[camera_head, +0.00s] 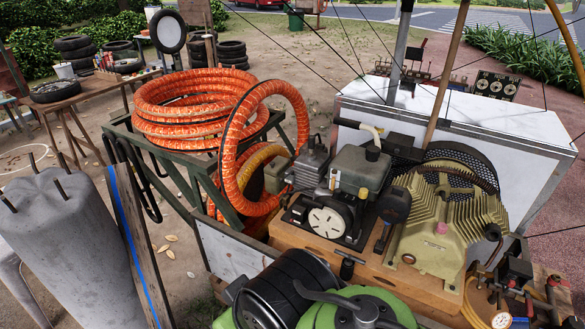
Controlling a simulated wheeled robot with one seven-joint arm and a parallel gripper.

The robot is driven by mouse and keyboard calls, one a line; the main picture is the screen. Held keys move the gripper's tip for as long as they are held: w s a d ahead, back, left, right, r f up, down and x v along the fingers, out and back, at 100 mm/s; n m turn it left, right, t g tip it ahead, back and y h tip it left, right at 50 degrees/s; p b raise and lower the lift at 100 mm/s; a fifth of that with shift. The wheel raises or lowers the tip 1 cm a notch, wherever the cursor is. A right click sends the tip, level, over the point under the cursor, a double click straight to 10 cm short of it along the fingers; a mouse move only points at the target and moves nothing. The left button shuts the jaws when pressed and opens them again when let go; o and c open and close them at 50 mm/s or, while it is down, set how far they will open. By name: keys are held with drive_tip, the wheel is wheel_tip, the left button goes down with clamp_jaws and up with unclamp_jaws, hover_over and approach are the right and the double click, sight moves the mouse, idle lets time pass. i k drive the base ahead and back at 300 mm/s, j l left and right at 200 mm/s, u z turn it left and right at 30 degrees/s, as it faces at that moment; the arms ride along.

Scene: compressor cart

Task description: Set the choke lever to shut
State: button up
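The small engine (362,168) stands on the wooden deck of the cart, right of centre, with a grey-green tank on top and a round pale starter cover (328,222) at its front. A grey finned block (311,160) sits at its left side. I cannot make out the choke lever or its position; the parts around the engine are too small and crowded. A dark rounded piece (393,205) with a short handle stands at the engine's right side. My gripper is not in view.
A ribbed yellow compressor (443,228) stands right of the engine. Orange hose coils (190,105) lie on a green frame to the left, one loop leaning close to the engine. Black and green machinery (290,290) fills the front. A white panel (470,130) rises behind.

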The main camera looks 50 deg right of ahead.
sight(280, 179)
drive_tip(key=z, duration=1.85)
